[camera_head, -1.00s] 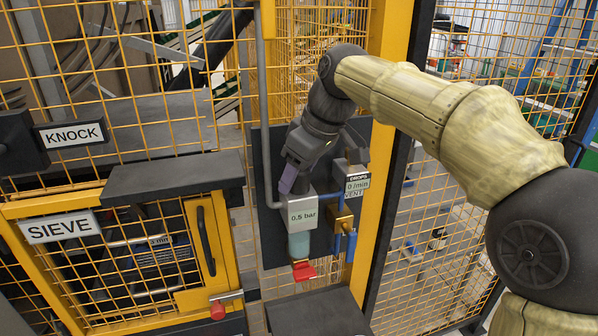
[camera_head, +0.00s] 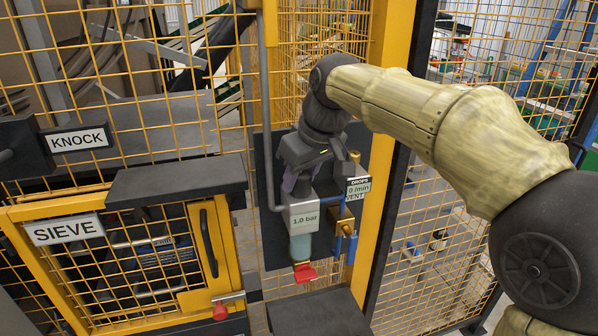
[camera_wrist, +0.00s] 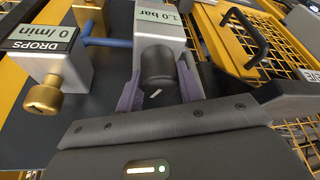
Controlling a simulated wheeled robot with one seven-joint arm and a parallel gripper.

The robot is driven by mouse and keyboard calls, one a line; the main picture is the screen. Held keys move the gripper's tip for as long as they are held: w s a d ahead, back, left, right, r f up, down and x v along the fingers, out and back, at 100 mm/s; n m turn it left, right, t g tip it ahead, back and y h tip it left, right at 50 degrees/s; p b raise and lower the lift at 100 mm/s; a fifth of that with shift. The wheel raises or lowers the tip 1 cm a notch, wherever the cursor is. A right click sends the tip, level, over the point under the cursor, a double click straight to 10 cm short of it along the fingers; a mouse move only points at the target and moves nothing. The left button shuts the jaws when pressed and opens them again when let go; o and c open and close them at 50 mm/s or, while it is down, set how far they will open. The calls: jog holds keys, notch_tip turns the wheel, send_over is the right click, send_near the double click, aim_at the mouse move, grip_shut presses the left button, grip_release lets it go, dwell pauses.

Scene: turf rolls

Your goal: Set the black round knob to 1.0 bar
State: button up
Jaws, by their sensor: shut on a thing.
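The block's display (camera_head: 305,220) reads 1.0 bar in the head view. My gripper (camera_wrist: 160,88) is shut on the knob, with one purple finger on either side of it. In the head view my gripper (camera_head: 298,186) is over the top of the regulator block (camera_head: 301,208), and it hides the knob there.
A blue tube (camera_wrist: 106,42) joins the blocks. A clear bowl with a red valve (camera_head: 305,273) hangs below. The SIEVE door (camera_head: 212,250) is at left.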

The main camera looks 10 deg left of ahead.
jog(key=shift+r+m+t+h+p, duration=0.1)
jog(key=shift+m+t+h+p, duration=0.3)
jog(key=shift+m, duration=0.7)
jog(key=shift+m+t+h+p, duration=0.2)
jog(key=shift+m+p, duration=0.35)
jog(key=shift+m, duration=0.55)
jog(key=o, duration=1)
jog(key=p+v, duration=0.1)
jog(key=v, duration=1.6)
jog(key=shift+a+r+p, duration=0.2)
jog(key=shift+p, duration=0.2)
jog(key=shift+f, duration=0.15)
